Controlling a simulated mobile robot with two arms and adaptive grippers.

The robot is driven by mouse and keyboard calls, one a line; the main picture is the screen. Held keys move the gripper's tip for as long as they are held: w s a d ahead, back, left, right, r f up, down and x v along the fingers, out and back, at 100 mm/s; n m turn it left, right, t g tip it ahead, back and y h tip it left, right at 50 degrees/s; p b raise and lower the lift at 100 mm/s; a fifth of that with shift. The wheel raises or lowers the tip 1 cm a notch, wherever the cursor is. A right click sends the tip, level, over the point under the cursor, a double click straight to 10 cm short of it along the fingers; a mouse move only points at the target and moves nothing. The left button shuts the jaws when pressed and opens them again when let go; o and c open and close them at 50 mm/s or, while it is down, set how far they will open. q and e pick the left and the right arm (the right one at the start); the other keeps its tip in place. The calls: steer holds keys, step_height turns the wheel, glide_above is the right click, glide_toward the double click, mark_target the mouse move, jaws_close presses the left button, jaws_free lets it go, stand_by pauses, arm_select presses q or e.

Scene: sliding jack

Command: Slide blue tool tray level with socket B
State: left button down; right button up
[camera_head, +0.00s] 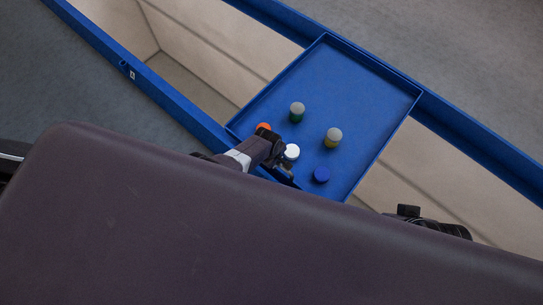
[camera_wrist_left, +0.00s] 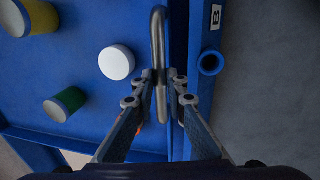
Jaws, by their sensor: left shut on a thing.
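The blue tool tray (camera_head: 350,90) spans the gap between two blue rails. Its bent metal handle (camera_wrist_left: 158,35) shows in the left wrist view. My left gripper (camera_head: 274,158) is at the tray's near edge, and in the left wrist view its fingers (camera_wrist_left: 160,78) are shut around the handle. Socket B is a blue ring (camera_wrist_left: 211,62) on the rail, beside a "B" label (camera_wrist_left: 216,17). The handle lies across a narrow gap from it, and the ring sits beside the handle's middle. My right gripper's fingers do not show.
Several capped cylinders stand on the tray, among them green (camera_head: 297,113), yellow (camera_head: 333,138) and blue (camera_head: 321,175). An orange knob (camera_head: 264,126) is by my left gripper. An "A" label (camera_head: 132,75) marks the near rail farther left. The channel is open on both sides of the tray.

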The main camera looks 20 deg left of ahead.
arm_select(q)
steer(key=shift+s+d, duration=0.1)
steer(key=shift+s, duration=0.05)
steer(key=c, duration=1.9)
jaws_free()
steer(key=shift+c, duration=0.2)
steer(key=shift+r, duration=0.15)
steer(key=shift+r, duration=0.4)
step_height(320, 180, up, 11)
steer(key=s, duration=0.2)
steer(key=shift+a+f, duration=0.15)
steer(key=shift+a, duration=0.3)
steer(key=shift+s, duration=0.1)
